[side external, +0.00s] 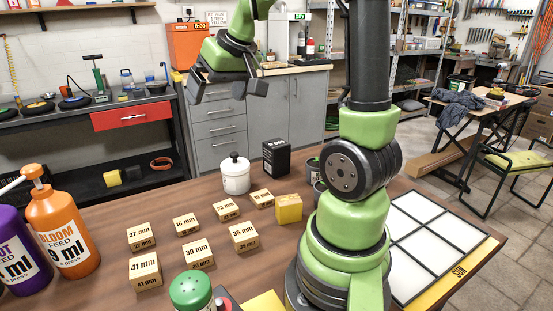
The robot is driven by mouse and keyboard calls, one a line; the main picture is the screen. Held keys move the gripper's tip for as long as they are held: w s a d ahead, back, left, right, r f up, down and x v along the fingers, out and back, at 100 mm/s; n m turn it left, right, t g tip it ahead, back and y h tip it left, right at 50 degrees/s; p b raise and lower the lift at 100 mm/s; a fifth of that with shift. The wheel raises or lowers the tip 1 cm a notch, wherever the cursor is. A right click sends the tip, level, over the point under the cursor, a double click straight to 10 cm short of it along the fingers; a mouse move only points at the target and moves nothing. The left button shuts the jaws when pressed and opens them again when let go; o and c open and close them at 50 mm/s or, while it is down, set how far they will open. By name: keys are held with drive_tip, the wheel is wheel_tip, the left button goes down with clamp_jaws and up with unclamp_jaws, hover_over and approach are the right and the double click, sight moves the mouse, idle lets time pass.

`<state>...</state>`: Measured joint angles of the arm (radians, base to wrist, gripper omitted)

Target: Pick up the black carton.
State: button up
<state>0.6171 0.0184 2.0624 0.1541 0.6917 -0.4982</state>
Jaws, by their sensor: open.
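The black carton (276,157) stands upright on the brown wooden table, near its far edge, with white print on its front. My gripper (226,92) is open and empty. It is up in the air, above and to the left of the carton in the picture, well apart from it. The carton's lower right side is close to other items in the picture, but its front and top show clearly.
A white lidded jar (235,176) stands left of the carton, and a yellow block (289,208) in front of it. Several labelled wooden blocks (145,270) fill the table's middle. An orange pump bottle (62,225) stands at left, a white-celled tray (425,245) at right.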

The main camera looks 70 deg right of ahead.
drive_tip(key=s+d+f+m+g+h, duration=0.1)
drive_tip(key=d+f, duration=0.5)
drive_tip(key=d, duration=0.5)
drive_tip(key=m+g, duration=0.1)
approach(277, 143)
wheel_tip(277, 143, down, 2)
drive_tip(key=x, duration=0.4)
drive_tip(key=shift+f, duration=0.2)
drive_tip(key=shift+w+d+x, duration=0.1)
drive_tip(key=shift+w+x, duration=0.05)
drive_tip(key=shift+x, duration=1.3)
drive_tip(key=shift+w+d+x, duration=0.1)
drive_tip(key=shift+w+x, duration=0.1)
drive_tip(key=shift+x, duration=1.25)
drive_tip(key=shift+r+h, duration=0.2)
drive_tip(key=shift+h, duration=0.1)
drive_tip(key=c, duration=1.3)
